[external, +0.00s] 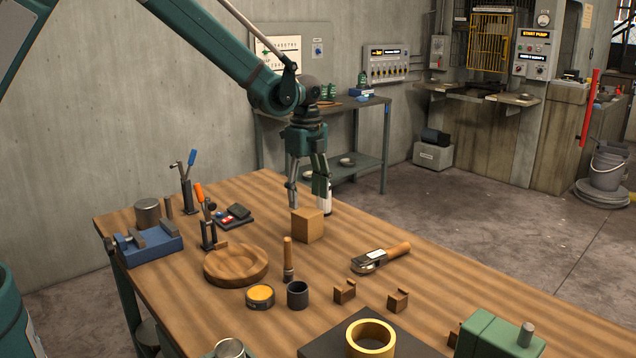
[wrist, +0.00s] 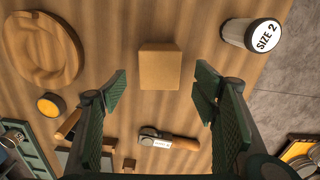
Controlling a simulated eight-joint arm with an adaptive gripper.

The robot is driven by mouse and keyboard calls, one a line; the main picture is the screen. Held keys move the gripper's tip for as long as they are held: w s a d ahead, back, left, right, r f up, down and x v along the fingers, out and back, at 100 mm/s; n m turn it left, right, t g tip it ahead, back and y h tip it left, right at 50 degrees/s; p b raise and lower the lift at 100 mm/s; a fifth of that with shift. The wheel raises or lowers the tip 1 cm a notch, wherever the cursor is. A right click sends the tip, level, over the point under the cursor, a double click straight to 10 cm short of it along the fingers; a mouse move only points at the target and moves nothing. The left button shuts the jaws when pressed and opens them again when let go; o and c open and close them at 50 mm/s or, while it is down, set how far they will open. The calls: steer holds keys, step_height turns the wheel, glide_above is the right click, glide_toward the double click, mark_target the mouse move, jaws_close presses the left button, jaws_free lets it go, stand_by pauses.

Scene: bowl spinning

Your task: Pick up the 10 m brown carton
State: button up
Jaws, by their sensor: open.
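The brown carton (external: 308,226) is a small plain box standing on the wooden table near its far right edge. In the wrist view the carton (wrist: 160,66) lies ahead of and between the fingers, apart from both. No print can be read on it. My gripper (external: 307,198) is open and empty, pointing down over the table at the carton's far side in the external view. In the wrist view its green-padded fingers (wrist: 160,88) are spread wider than the carton.
A white cylinder labelled SIZE 2 (wrist: 250,36) stands beside the carton, partly hidden behind my gripper in the external view. A round wooden dish (external: 236,266), a wooden-handled tool (external: 288,262), a hammer-like tool (external: 380,257) and a dark cup (external: 298,294) stand on the table (external: 450,290).

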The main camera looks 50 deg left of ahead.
mark_target(307, 211)
steer(key=shift+f, duration=0.65)
steer(key=shift+f, duration=0.1)
steer(key=shift+f+p, duration=0.35)
steer(key=shift+f, duration=2.15)
steer(key=shift+c, duration=0.6)
steer(key=c, duration=0.9)
